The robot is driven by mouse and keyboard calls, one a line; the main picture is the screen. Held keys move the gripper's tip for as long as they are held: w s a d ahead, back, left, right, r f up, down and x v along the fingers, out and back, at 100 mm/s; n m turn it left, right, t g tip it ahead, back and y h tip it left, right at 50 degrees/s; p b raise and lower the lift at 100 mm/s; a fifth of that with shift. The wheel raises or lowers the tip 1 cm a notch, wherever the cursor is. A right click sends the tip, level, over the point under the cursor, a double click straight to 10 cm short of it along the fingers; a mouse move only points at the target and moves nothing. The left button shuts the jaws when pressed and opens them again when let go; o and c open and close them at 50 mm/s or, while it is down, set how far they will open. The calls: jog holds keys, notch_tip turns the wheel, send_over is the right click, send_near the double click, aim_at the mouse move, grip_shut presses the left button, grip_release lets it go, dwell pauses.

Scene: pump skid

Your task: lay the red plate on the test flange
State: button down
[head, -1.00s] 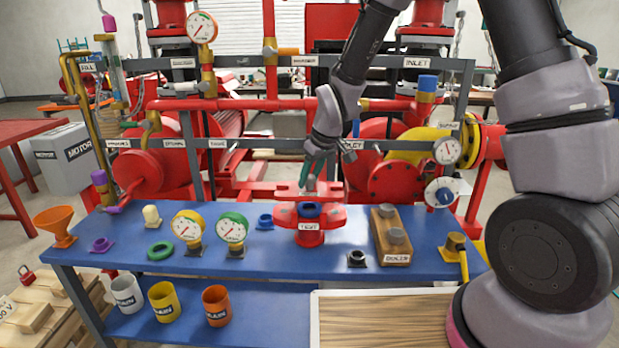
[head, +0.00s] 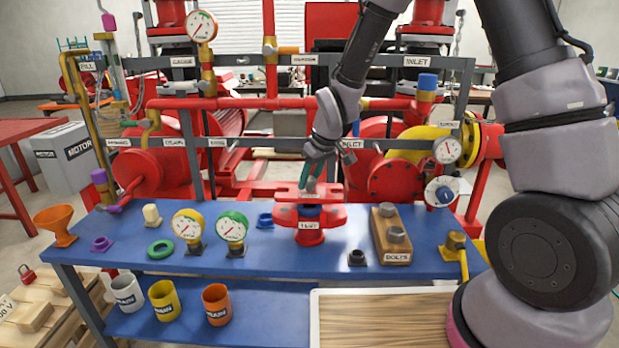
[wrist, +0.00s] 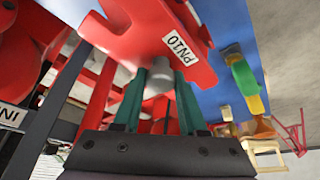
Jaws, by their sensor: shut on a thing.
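The red plate (head: 322,189) is flat and shows just above and behind the test flange in the head view. In the wrist view the red plate (wrist: 150,32) fills the top middle and carries a PN10 label. My gripper (head: 310,180) is shut on the plate's grey knob (wrist: 158,82), with green fingers on both sides of it. The red test flange (head: 329,217) stands on the blue bench with a TEST label and a blue ring (head: 308,211) on top. A gap seems to show between plate and flange; contact at the back is hidden.
A wooden bolt block (head: 380,245) stands right of the flange, with a small black fitting (head: 357,258) nearer. Two gauges (head: 232,228) and a green ring (head: 160,249) are to the left. A grey frame with red pipes (head: 240,104) rises behind the bench.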

jog(key=shift+f, duration=1.7)
jog(key=shift+c, duration=1.9)
grip_release()
jog(key=v, duration=1)
jog(key=shift+r, duration=0.3)
jog(key=s+d+r+m+t+h, duration=0.1)
jog(key=s+d+r+m, duration=0.3)
jog(key=d+r, duration=0.5)
jog(key=s+d+r+m+t, duration=0.1)
jog(key=s+d+r+m, duration=0.3)
jog(key=d+r, duration=0.5)
jog(key=s+d+r+m+t, duration=0.1)
jog(key=s+d+r+m, duration=0.3)
jog(key=s, duration=0.4)
jog(key=shift+s+r+m+t, duration=0.35)
jog(key=shift+m+t, duration=0.05)
